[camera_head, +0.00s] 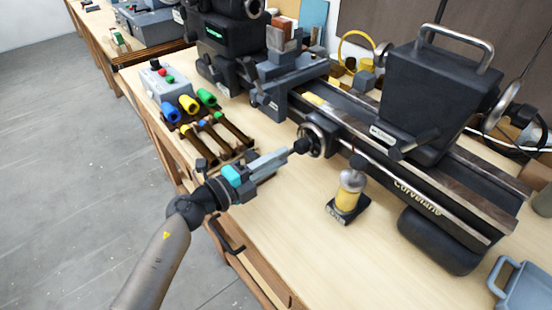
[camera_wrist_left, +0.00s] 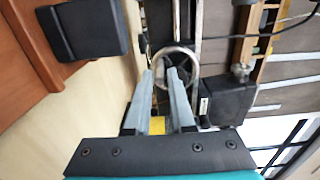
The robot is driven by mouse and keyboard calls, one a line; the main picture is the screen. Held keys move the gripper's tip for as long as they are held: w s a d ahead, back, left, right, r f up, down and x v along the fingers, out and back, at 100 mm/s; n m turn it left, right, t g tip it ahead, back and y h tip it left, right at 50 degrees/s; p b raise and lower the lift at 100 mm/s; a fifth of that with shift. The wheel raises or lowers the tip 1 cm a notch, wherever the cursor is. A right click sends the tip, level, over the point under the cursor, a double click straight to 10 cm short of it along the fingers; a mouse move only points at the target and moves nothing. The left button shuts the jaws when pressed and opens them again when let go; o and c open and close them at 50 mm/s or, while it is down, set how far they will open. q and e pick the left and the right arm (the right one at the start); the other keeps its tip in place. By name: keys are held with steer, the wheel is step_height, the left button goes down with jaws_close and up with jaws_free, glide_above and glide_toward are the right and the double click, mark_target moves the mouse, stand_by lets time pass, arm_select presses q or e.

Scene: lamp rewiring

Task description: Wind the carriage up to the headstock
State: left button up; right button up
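The lathe's carriage (camera_head: 275,78) is a grey block with a tool post, on the bed just right of the black headstock (camera_head: 222,45). Its round metal handwheel (camera_head: 320,140) faces the bench front and has a black crank knob (camera_head: 302,145). The handwheel also shows in the left wrist view (camera_wrist_left: 192,62). My left gripper (camera_head: 287,152) reaches in from the left with its fingertips at the knob. In the left wrist view its two grey fingers (camera_wrist_left: 163,73) are apart, with a visible gap. Contact with the knob is unclear. My right gripper is not in view.
The black tailstock (camera_head: 425,95) stands on the bed at right. A yellow oiler (camera_head: 348,192) stands right of the handwheel. A rack of coloured-handled tools (camera_head: 215,132) and a grey control box (camera_head: 163,85) are at left. Bare bench top lies in front of the lathe.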

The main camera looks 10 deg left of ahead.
arm_select(q)
jaws_close()
steer(key=shift+d+f, duration=0.1)
